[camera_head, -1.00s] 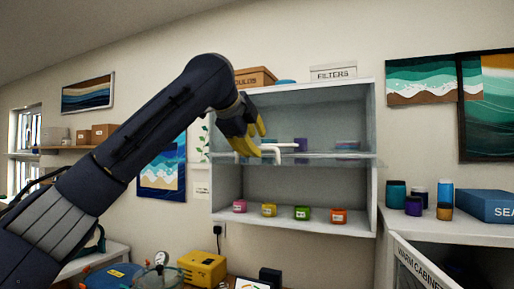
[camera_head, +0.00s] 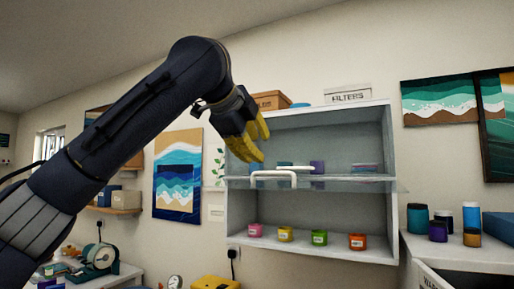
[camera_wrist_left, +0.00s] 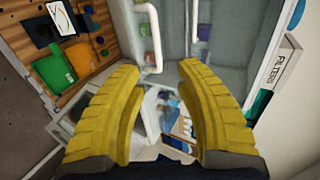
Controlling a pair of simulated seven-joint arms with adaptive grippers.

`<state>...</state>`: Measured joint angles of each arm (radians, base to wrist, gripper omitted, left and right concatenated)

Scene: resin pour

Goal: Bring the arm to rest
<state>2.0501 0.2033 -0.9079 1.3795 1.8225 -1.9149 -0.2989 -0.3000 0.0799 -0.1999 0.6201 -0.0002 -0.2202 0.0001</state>
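My left gripper (camera_head: 258,140) is raised in front of the white wall cabinet (camera_head: 310,250), its yellow fingers pointing down and to the right. In the left wrist view the two yellow fingers (camera_wrist_left: 165,95) stand apart with nothing between them, so it is open and empty. The white handle (camera_head: 273,173) shows just below the fingertips in the head view, and a gap separates them. In the left wrist view a white bar of it (camera_wrist_left: 152,40) runs beyond the fingers. My right gripper is in neither view.
The lower shelf holds pink (camera_head: 255,230), yellow (camera_head: 286,234), green (camera_head: 319,237) and orange (camera_head: 357,241) jars. A FILTERS box (camera_head: 348,95) sits on top of the cabinet. More jars (camera_head: 438,230) stand on the right counter. Open air surrounds the gripper.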

